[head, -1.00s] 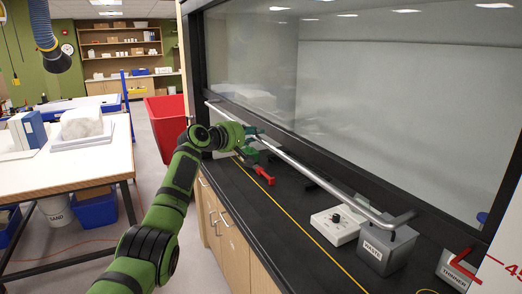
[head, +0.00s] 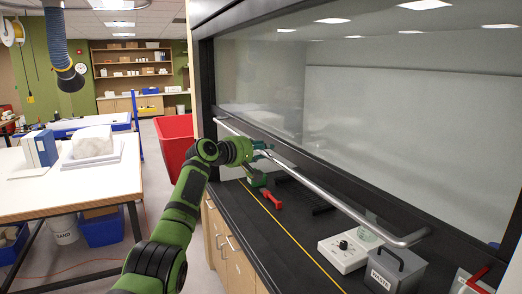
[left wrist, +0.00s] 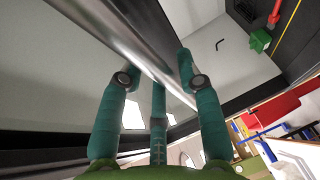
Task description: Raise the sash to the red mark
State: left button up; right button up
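The sash (head: 300,85) is a large glass pane in a dark frame on the hood at right. A long silver handle bar (head: 330,193) runs along its lower edge, above the black worktop. My left gripper (head: 262,150) is at the bar's far part. In the left wrist view its teal fingers (left wrist: 157,68) are spread apart, with the bar (left wrist: 115,38) crossing behind and between them; firm contact cannot be told. A white panel edge (head: 516,262) shows at far right; no red mark is readable on it now. My right gripper is not in view.
A red bin (head: 175,140) and a white table (head: 110,185) stand to the left.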

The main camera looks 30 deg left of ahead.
pick_arm(q)
jog(key=v, duration=1.2)
dwell(1.5)
